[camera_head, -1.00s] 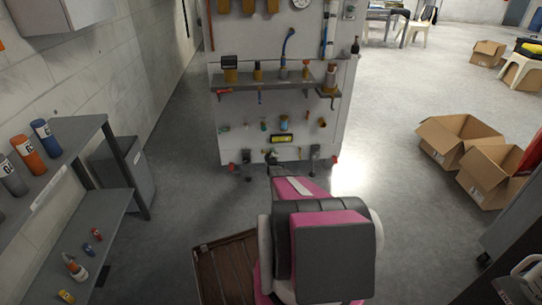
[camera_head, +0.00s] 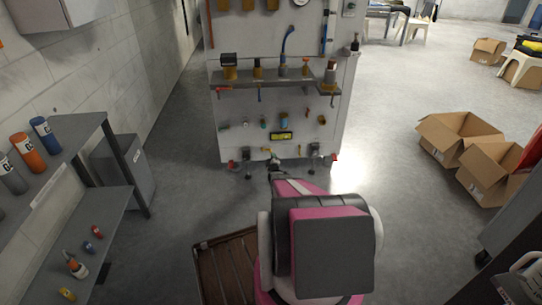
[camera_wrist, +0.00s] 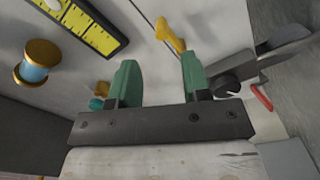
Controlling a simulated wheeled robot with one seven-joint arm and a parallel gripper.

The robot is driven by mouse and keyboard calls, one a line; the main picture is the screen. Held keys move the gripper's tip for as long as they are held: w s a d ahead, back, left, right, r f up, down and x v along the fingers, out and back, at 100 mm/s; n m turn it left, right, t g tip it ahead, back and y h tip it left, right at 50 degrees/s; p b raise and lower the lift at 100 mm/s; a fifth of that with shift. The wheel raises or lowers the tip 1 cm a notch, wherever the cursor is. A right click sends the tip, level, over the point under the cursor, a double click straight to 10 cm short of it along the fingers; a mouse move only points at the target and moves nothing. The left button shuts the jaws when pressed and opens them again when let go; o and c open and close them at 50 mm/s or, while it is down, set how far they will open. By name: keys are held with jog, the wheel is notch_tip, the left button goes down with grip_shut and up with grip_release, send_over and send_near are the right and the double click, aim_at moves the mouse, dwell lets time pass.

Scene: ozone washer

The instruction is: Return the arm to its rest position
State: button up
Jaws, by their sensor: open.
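My gripper shows in the wrist view (camera_wrist: 155,85) with two green fingers set well apart and nothing between them. Past the fingertips are the white panel and a small yellow-orange fitting (camera_wrist: 170,35). In the head view my pink and grey arm reaches forward over the floor, and its end is low in front of the white panel (camera_head: 235,120). The gripper's fingers are too small to make out in the head view.
A shelf rack (camera_head: 75,150) with bottles stands left. Open cardboard boxes (camera_head: 455,135) lie right. A slatted brown platform (camera_head: 225,270) is below my arm. Floor is clear between.

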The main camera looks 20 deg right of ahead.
jog(key=v, duration=0.2)
jog(key=shift+s, duration=0.35)
